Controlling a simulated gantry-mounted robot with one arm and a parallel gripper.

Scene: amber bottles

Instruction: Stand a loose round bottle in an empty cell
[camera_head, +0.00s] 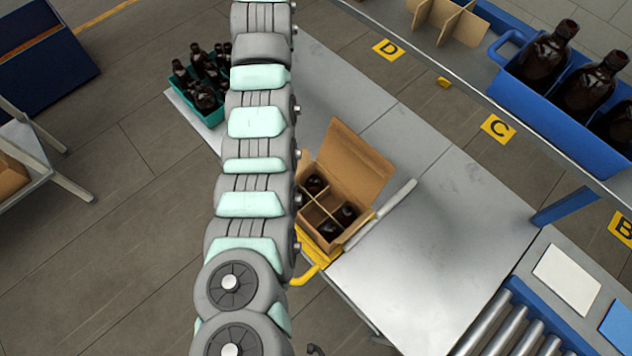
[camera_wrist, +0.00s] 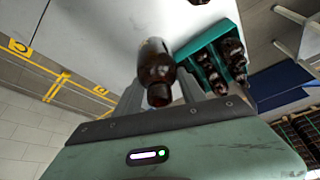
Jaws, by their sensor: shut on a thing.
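In the wrist view, my gripper (camera_wrist: 160,90) is shut on a brown round bottle (camera_wrist: 155,65), which sits between the two fingers with its neck towards the camera. In the head view my arm hides the gripper and the held bottle. An open cardboard box (camera_head: 352,177) with dividers stands on the grey table right of my arm. Dark bottles fill some of its cells, one at the back (camera_head: 316,184) and others at the front right (camera_head: 347,213). At least one cell (camera_head: 313,214) at the left looks empty, though my arm partly covers that side.
A teal crate (camera_head: 213,118) of dark bottles stands left of my arm; it also shows in the wrist view (camera_wrist: 184,50). A blue bin (camera_head: 560,122) of large bottles is on the upper right shelf. The metal table (camera_head: 430,235) is clear right of the box.

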